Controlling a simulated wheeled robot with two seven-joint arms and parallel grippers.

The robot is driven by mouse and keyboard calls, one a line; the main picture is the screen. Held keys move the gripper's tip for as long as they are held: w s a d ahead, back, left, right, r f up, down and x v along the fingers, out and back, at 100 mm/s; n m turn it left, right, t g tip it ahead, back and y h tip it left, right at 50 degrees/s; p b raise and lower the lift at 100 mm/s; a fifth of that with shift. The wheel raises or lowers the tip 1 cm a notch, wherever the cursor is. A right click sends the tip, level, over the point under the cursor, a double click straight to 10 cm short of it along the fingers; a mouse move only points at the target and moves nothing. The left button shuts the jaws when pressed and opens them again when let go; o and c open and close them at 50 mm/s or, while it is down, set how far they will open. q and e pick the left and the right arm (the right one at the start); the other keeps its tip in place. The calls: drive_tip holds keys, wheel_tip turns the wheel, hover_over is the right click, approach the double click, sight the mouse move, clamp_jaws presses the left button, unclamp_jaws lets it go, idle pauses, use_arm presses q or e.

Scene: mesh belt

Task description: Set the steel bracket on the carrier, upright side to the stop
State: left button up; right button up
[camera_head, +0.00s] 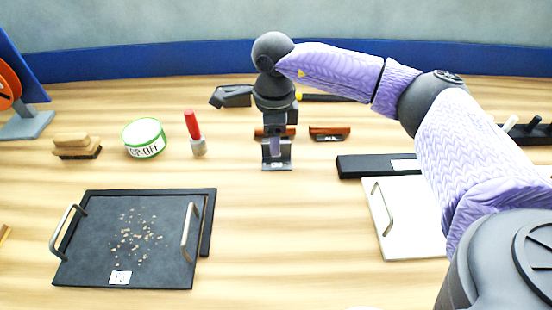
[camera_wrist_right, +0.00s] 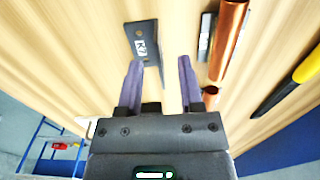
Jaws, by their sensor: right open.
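The steel bracket (camera_head: 284,166), a dark angled piece, stands on the table below my right gripper (camera_head: 275,145) in the head view. In the right wrist view the bracket (camera_wrist_right: 143,50) has a hole and a white label, and lies just beyond the fingertips, nearer the left finger. My right gripper (camera_wrist_right: 160,72) is open with nothing between its fingers. A dark tray (camera_head: 75,272) with two handles and brown crumbs is at the front left. A white tray (camera_head: 402,235) with a handle is at the right, partly behind my arm. I cannot tell which is the carrier, nor see a clear stop.
Copper pipe pieces (camera_head: 330,133) lie right of the bracket; one (camera_wrist_right: 228,40) is close to the right finger in the wrist view. A black bar (camera_head: 360,167) lies behind the white tray. The front middle is clear.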

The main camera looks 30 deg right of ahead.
wheel_tip(320, 180, down, 2)
drive_tip(key=shift+f, duration=0.15)
clamp_jaws()
idle(0.5)
idle(0.3)
idle(0.4)
